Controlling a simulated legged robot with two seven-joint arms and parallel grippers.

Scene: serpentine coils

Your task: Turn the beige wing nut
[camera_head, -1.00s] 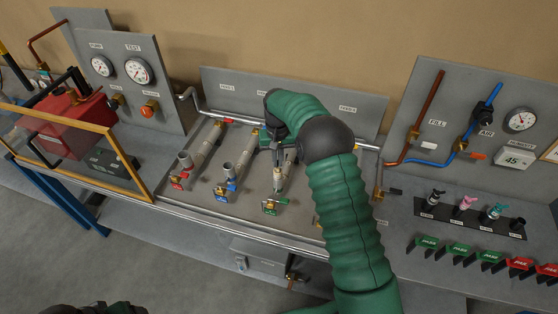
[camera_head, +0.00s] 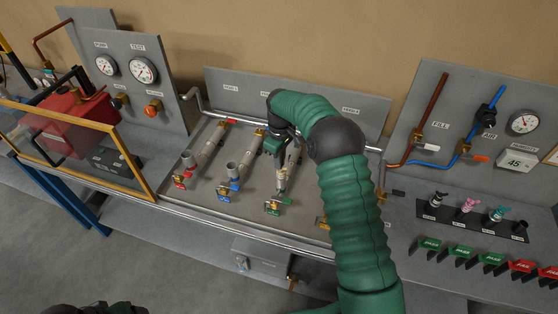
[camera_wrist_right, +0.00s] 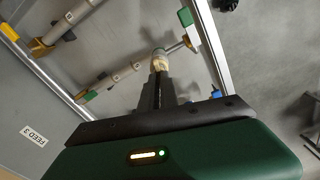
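The beige wing nut (camera_head: 281,182) sits on the third pipe run from the left, above a green-handled valve (camera_head: 274,208). In the right wrist view a beige piece (camera_wrist_right: 160,63) shows right at the fingertips. My right gripper (camera_head: 282,170) points down at the nut from above, its tips touching or very close to it. In the right wrist view its dark fingers (camera_wrist_right: 158,74) lie almost in line, so the gap between them is hidden.
Pipe runs with red (camera_head: 180,180) and blue (camera_head: 225,195) valves lie to the left. My right forearm covers the fourth run's upper part. A front rail (camera_head: 240,232) edges the bench. Right of it stand a gauge panel (camera_head: 455,105) and a rack of small fittings (camera_head: 470,215).

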